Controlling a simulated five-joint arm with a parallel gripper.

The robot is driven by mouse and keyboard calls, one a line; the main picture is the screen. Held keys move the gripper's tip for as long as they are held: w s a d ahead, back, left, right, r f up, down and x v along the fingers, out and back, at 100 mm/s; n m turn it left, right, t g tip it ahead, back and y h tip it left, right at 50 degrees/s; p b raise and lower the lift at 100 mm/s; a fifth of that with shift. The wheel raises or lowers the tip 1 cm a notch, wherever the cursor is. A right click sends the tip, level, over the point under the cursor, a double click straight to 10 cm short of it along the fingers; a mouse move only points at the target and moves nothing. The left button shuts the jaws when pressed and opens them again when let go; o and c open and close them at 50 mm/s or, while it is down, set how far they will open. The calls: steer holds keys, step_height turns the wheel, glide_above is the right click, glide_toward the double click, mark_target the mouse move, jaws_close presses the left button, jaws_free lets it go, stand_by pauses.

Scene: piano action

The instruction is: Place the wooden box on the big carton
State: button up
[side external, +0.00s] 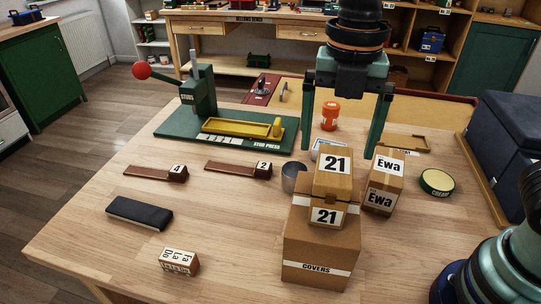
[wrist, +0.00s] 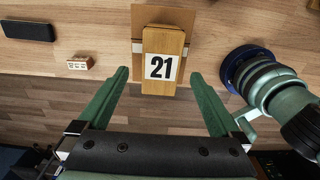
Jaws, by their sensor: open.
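The wooden box (side external: 331,186), marked 21 on its top and front, stands upright on the big carton (side external: 318,250), which has a COVERS label. In the wrist view the wooden box (wrist: 162,42) lies ahead, between the lines of the fingers, with part of the carton (wrist: 138,45) showing beside it. My gripper (side external: 341,153) is open, its two fingers wide apart and pointing down above and behind the box. In the wrist view my gripper (wrist: 160,73) has clear gaps on both sides of the box. Whether the box's whole base rests on the carton is hidden.
An Ewa box (side external: 384,182) stands close right of the carton, with a round tin (side external: 436,182) beyond. A grey cup (side external: 294,177) is close left. The green stamp press (side external: 225,125) stands at the back left.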

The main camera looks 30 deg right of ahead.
step_height(320, 180, up, 3)
steer(key=shift+r, duration=0.15)
steer(key=shift+d+r, duration=0.1)
steer(key=shift+w+d+m, duration=0.15)
steer(key=shift+d+m, duration=0.25)
steer(key=shift+m, duration=0.3)
steer(key=d+f+m+t, duration=0.2)
steer(key=d+m, duration=0.5)
steer(key=m, duration=0.5)
steer(key=w+d+f+m+t, duration=0.1)
steer(key=d+f+m+t, duration=0.2)
steer(key=d+m, duration=0.5)
steer(key=m, duration=0.5)
steer(key=shift+d+m+t, duration=0.3)
